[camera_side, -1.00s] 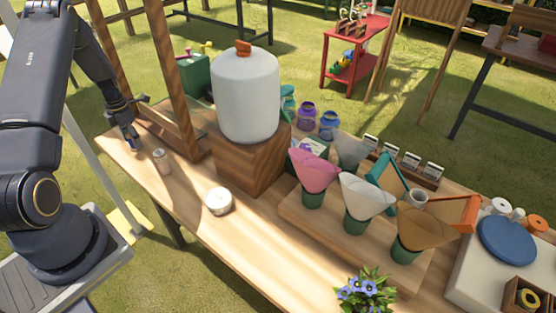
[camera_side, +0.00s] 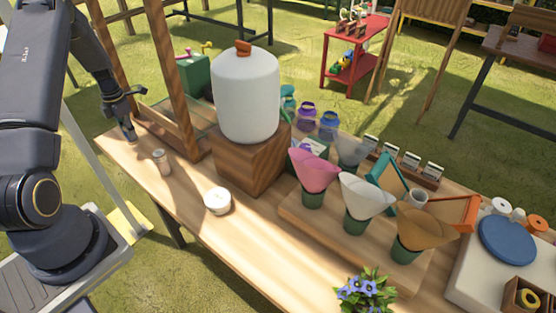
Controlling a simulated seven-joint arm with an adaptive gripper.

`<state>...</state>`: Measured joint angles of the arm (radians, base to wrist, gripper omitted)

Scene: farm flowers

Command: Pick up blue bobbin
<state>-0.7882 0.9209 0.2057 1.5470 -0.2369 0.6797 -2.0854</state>
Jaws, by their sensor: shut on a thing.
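My gripper (camera_side: 129,134) is at the far left end of the wooden table, pointing down close to the tabletop. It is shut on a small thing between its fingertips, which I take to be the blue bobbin. The bobbin is mostly hidden by the fingers and too small to make out clearly. I cannot tell whether it touches the table.
A small pale can (camera_side: 161,161) stands just right of my gripper. A wooden frame post (camera_side: 172,75) rises behind it. A white round tin (camera_side: 217,201), a wooden block (camera_side: 250,155) bearing a white tank (camera_side: 246,95), and paper cones in a stand (camera_side: 362,205) lie further right.

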